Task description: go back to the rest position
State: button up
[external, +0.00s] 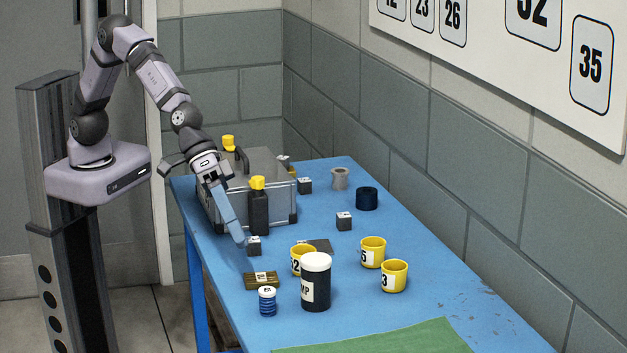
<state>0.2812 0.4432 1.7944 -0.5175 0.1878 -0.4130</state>
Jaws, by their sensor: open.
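My gripper (225,208) hangs at the end of my arm over the left edge of the blue table (420,255), pointing down. It is open, and I see nothing held in it. One long pale-blue finger shows clearly; the other is hard to make out. The fingertip appears close to a small dark cube (254,246) with a white top; I cannot tell whether they touch. A grey metal case (275,190) stands behind the gripper and is partly hidden by it.
A black bottle with a yellow cap (258,207) stands right beside the gripper. Yellow cups (394,277), a white-lidded black jar (316,283), a blue ribbed jar (267,301) and a brown block (261,281) stand nearer the front. A green mat (390,340) lies at the front.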

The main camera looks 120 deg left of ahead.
jog(key=s+a+f+m+g+y+b, duration=0.1)
jog(key=s+a+f+m+g+b, duration=0.15)
jog(key=s+f, duration=0.4)
jog(key=s+a+f+m+g+b, duration=0.2)
jog(key=s+a+f, duration=0.15)
jog(key=s, duration=0.55)
jog(key=s+a+f+m+g+y+b, duration=0.1)
jog(key=s+a+f+m+g+b, duration=0.1)
jog(key=s+a+f, duration=0.45)
jog(key=s+a+g+y+b, duration=0.1)
jog(key=s+a+b, duration=0.15)
jog(key=s, duration=0.35)
jog(key=s+a+b, duration=0.1)
jog(key=s+a, duration=0.2)
jog(key=s, duration=0.2)
notch_tip(320, 180, up, 14)
jog(key=p, duration=1.5)
jog(key=shift+s+a+r, duration=0.2)
jog(key=shift+s+a, duration=0.1)
jog(key=shift+s, duration=0.05)
